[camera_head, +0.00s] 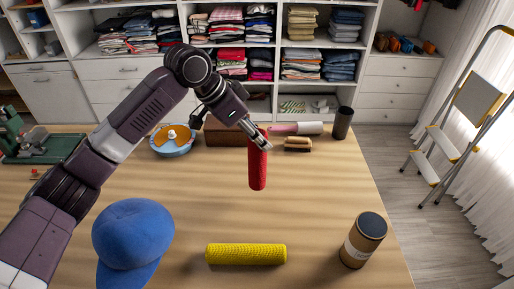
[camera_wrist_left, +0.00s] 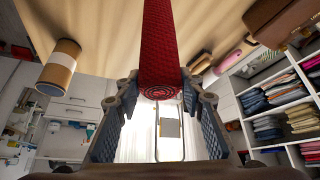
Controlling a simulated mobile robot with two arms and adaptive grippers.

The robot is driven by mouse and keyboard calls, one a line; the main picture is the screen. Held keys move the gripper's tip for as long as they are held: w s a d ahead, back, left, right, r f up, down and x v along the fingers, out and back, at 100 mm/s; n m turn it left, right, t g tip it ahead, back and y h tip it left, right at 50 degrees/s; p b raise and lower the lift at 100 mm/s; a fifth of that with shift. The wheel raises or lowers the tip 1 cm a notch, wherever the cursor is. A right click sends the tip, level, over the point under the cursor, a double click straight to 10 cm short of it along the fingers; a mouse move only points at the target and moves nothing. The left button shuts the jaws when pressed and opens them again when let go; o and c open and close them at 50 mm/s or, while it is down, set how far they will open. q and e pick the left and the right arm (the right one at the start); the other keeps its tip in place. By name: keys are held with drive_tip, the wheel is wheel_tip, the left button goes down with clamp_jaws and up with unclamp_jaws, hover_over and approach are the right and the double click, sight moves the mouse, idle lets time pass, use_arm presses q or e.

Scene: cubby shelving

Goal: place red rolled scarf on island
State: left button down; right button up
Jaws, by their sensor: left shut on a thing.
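The red rolled scarf (camera_head: 257,170) hangs upright from my left gripper (camera_head: 256,138), which is shut on its upper end. In the left wrist view the red roll (camera_wrist_left: 160,45) lies between the two fingers of the gripper (camera_wrist_left: 160,105), with its spiral end facing the camera. The island (camera_head: 320,205) is the wooden-topped table below. I cannot tell whether the scarf's lower end touches the top. My right gripper is not in view.
Behind are a blue bowl (camera_head: 172,141), a brush (camera_head: 298,144), a lint roller (camera_head: 308,128) and a dark cylinder (camera_head: 343,123). The middle right is clear.

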sight(257, 151)
use_arm(q)
wheel_tip(257, 151, down, 5)
drive_tip(key=shift+f+p, duration=0.1)
drive_tip(key=shift+p, duration=0.45)
drive_tip(key=shift+d+f, duration=0.1)
drive_tip(key=shift+f, duration=0.05)
drive_tip(key=c, duration=1.3)
unclamp_jaws()
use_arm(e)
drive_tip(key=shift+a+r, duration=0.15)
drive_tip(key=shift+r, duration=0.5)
